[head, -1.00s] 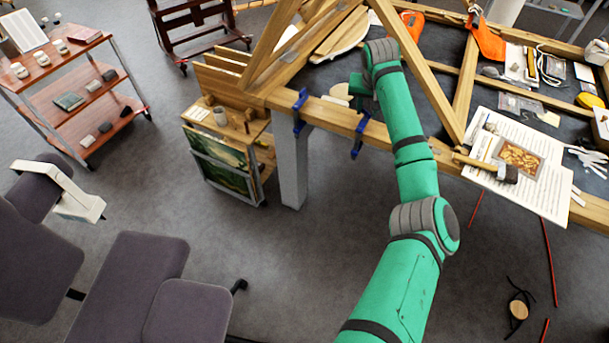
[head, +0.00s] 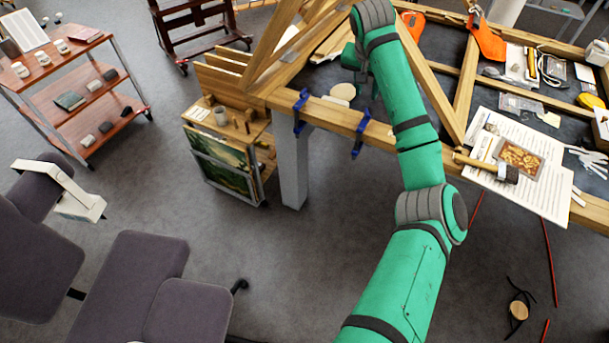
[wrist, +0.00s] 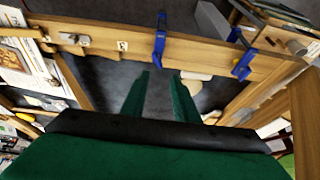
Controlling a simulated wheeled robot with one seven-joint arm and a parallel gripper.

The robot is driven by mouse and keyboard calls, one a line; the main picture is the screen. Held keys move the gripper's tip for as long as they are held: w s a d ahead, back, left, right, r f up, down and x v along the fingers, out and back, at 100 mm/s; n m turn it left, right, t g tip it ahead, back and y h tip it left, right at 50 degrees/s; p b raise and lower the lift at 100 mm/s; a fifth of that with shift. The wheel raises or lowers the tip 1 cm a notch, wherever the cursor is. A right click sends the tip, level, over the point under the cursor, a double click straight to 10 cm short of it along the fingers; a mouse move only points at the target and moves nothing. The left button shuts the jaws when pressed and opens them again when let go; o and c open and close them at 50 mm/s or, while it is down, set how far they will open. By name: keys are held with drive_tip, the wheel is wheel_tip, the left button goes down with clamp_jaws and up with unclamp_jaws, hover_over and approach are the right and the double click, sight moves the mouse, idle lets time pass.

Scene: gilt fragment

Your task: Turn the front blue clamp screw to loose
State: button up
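Two blue clamps grip the wooden front beam (head: 330,116) of the table frame. The right clamp (head: 360,133) in the head view is nearer to me; it is the left clamp (wrist: 160,38) in the wrist view. The other clamp (head: 298,112) sits by the corner and shows at right in the wrist view (wrist: 243,62). Their screws are too small to read as tight or loose. My gripper (wrist: 161,74) has its two green fingers apart, with nothing between them, pointing toward the beam and apart from both clamps. In the head view my arm hides the fingertips.
Slanted wooden beams (head: 428,75) rise over the table. Sheets of paper (head: 535,190) and a framed picture (head: 520,158) lie at right. A crate with paintings (head: 228,163) stands left of the table leg (head: 293,170). The floor in front is largely clear.

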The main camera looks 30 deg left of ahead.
drive_tip(key=s+a+f+n+t+y, duration=0.1)
drive_tip(key=s+a+f+y, duration=0.2)
drive_tip(key=a+f, duration=0.35)
drive_tip(key=s+a+f+y, duration=0.2)
drive_tip(key=a+f, duration=0.2)
drive_tip(key=f, duration=0.6)
drive_tip(key=s+f+m+t+y, duration=0.1)
drive_tip(key=s+f+t+y, duration=0.1)
drive_tip(key=s+f, duration=0.9)
drive_tip(key=shift+a+f+m+t+y, duration=0.2)
drive_tip(key=shift+m+t+y, duration=0.15)
drive_tip(key=shift+t, duration=0.35)
